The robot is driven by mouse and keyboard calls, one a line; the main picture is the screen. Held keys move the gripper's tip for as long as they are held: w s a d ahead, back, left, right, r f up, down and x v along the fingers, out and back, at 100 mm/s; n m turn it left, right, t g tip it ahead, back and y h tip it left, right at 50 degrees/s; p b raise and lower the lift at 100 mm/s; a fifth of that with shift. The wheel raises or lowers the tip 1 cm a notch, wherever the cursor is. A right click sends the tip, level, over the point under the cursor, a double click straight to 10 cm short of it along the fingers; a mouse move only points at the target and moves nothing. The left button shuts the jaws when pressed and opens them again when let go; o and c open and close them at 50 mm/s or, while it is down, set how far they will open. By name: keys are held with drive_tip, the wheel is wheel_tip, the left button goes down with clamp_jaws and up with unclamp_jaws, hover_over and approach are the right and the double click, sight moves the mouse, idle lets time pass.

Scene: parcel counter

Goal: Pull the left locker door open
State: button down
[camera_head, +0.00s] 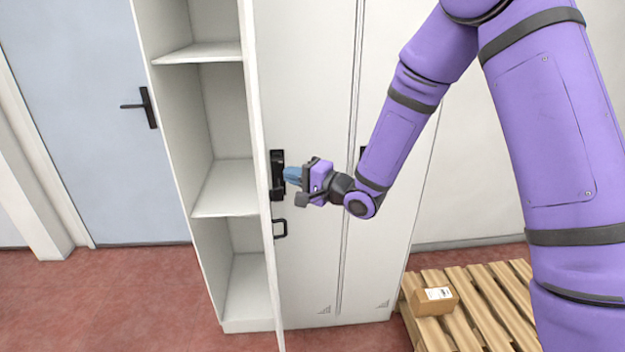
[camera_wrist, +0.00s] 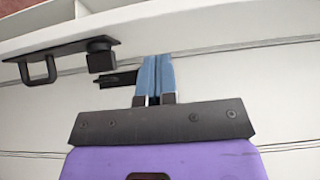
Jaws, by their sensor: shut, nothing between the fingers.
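The white locker's left door (camera_head: 263,110) stands swung open and is seen almost edge-on in the head view. Its lower end reaches forward past the locker's base. A black handle plate (camera_head: 278,160) and a black loop (camera_head: 280,229) show along it. My gripper (camera_head: 288,175) is shut and empty, its blue fingertips just right of the black plate; I cannot tell whether they touch. In the wrist view the blue fingers (camera_wrist: 156,75) are together, with a black handle plate with a loop (camera_wrist: 45,65) to their left and a small black part beside them.
The open left compartment has bare shelves (camera_head: 225,188). Closed white panels (camera_head: 315,90) stand to its right, with another dark handle partly behind my arm. A pallet (camera_head: 480,300) with a small cardboard box (camera_head: 435,300) lies at right. A blue door (camera_head: 90,90) is at left; red floor is clear before it.

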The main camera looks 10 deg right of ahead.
drive_tip(key=shift+s+a, duration=0.2)
drive_tip(key=shift+a, duration=0.65)
drive_tip(key=shift+s+a, duration=0.15)
drive_tip(key=shift+a, duration=0.7)
